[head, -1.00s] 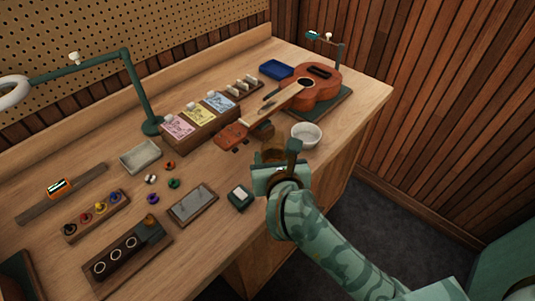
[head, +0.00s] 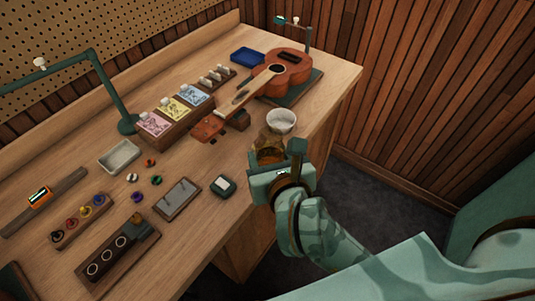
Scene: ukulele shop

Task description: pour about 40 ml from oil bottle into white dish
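The white dish (head: 281,122) is a small round bowl standing on the workbench near its right edge, in front of the ukulele. The amber-brown oil bottle (head: 268,149) shows just below the dish in the picture. My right gripper (head: 279,158) comes in from the lower right and is shut on the bottle, with a finger on its right side. The gripper hides the bottle's lower part. I cannot tell the bottle's exact tilt or whether any oil flows. The dish's contents are not clear. My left gripper is out of view.
A ukulele (head: 284,74) lies on a green mat, its neck reaching toward a wooden box with coloured packets (head: 172,118). A grey tray (head: 120,157), a small dark green box (head: 222,186) and a dark framed slab (head: 178,198) lie left of my gripper.

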